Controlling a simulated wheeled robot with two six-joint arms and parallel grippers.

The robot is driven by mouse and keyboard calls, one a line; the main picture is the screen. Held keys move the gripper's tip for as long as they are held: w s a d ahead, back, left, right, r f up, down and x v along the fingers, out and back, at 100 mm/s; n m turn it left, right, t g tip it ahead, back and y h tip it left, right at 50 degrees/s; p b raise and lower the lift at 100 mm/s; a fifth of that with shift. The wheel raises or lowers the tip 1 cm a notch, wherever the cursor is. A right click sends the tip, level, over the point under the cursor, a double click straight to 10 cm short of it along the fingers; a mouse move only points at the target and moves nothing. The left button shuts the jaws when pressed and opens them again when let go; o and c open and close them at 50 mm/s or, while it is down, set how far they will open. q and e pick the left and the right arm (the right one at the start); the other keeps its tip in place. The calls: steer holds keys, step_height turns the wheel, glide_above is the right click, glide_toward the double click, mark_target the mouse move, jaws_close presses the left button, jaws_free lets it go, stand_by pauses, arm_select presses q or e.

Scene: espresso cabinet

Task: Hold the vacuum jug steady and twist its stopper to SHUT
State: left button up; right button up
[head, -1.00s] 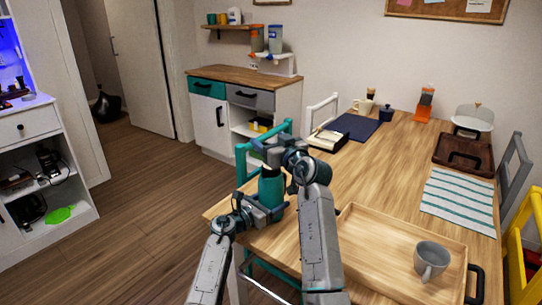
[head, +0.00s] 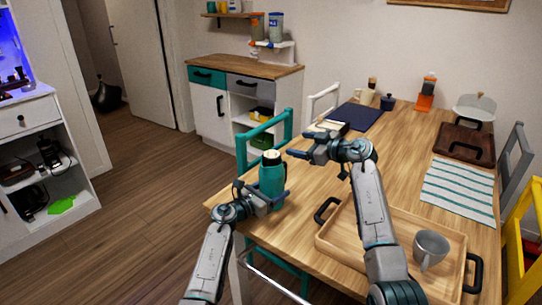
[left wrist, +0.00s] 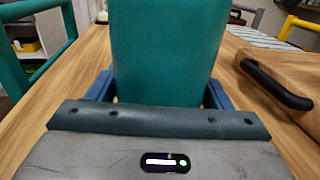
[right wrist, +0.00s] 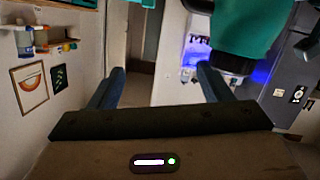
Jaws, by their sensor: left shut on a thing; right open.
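The teal vacuum jug (head: 272,184) stands upright near the table's left corner. Its pale and dark stopper (head: 271,157) shows on top; its marks are too small to read. My left gripper (head: 262,192) is shut around the jug's body, and the jug (left wrist: 168,50) fills the middle of the left wrist view between the fingers. My right gripper (head: 300,146) is open and empty, to the right of the stopper and apart from it. The right wrist view is upside down; the jug (right wrist: 245,22) shows at its top right, with the dark neck region beyond one finger.
A wooden tray (head: 345,245) with a grey mug (head: 431,248) lies right of the jug. A striped cloth (head: 457,190), a brown tray (head: 458,145) and a navy mat (head: 354,117) lie farther back. A teal chair (head: 262,132) stands behind the jug at the table edge.

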mark_target(271, 157)
steer(key=s+d+f+n+g+y, duration=0.2)
steer(key=s+n+g+y, duration=0.3)
steer(key=g, duration=0.3)
steer(key=shift+m+y, duration=0.4)
steer(key=shift+y, duration=0.2)
steer(key=a, duration=0.8)
steer(key=w+a, duration=0.1)
steer(key=a, duration=0.2)
steer(key=shift+w+a+f, duration=0.1)
steer(key=shift+a+f, duration=0.05)
steer(key=shift+a, duration=0.25)
steer(key=c, duration=1)
